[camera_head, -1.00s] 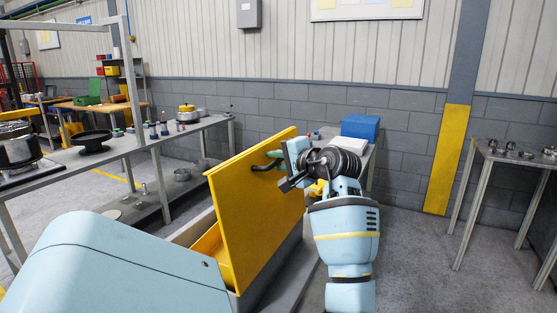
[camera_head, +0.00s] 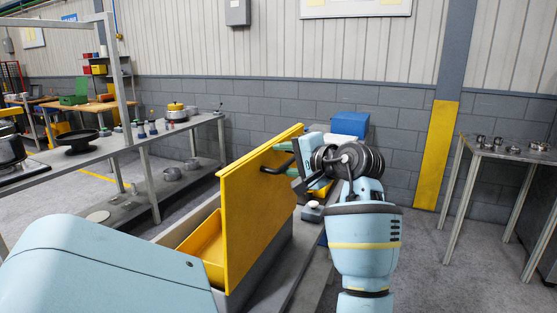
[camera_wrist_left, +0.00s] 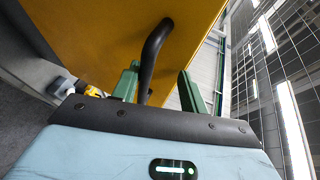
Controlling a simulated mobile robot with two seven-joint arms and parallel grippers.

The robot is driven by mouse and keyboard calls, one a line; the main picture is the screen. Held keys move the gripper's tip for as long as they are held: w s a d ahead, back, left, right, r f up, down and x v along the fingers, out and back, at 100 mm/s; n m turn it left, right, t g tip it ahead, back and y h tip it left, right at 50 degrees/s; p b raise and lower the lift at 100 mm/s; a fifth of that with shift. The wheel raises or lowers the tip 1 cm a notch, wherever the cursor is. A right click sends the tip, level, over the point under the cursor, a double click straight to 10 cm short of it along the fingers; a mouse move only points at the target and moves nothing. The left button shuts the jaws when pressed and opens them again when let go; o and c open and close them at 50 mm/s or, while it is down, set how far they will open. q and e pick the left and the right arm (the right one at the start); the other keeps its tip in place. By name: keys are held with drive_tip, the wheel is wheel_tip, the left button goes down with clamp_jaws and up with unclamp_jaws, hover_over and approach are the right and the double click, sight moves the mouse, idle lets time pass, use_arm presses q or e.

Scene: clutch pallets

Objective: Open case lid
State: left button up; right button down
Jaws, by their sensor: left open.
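The case (camera_head: 262,285) is grey and low, with a yellow inside (camera_head: 203,247) showing on its left. Its yellow lid (camera_head: 250,205) stands almost upright along the right side. A black bar handle (camera_head: 274,169) sits on the lid's outer face. My left gripper (camera_head: 285,158) is at this handle, on the lid's right side, with its green fingers apart. In the left wrist view, the black handle (camera_wrist_left: 151,55) runs down from the yellow lid (camera_wrist_left: 95,35) into the space between the open fingers (camera_wrist_left: 160,90). My right gripper is not in view.
A blue box (camera_head: 349,124) stands behind my left gripper. A long grey bench (camera_head: 150,140) with pots and small parts is at the left. A metal table (camera_head: 505,152) with small parts stands at the right. The floor (camera_head: 430,265) before it is clear.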

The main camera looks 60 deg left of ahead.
use_arm(q)
drive_tip(key=shift+s+d+r, duration=0.1)
drive_tip(key=shift+d+r, duration=0.1)
drive_tip(key=shift+r, duration=0.3)
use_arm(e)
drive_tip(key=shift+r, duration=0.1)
use_arm(q)
drive_tip(key=f+p+v, duration=0.1)
drive_tip(key=f+v, duration=0.1)
drive_tip(key=v, duration=0.6)
drive_tip(key=shift+w+d+r, duration=0.25)
drive_tip(key=shift+d+r, duration=0.15)
drive_tip(key=shift+d, duration=0.25)
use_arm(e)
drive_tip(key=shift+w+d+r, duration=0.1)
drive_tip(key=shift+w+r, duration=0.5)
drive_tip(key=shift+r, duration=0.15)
use_arm(q)
drive_tip(key=shift+p, duration=0.3)
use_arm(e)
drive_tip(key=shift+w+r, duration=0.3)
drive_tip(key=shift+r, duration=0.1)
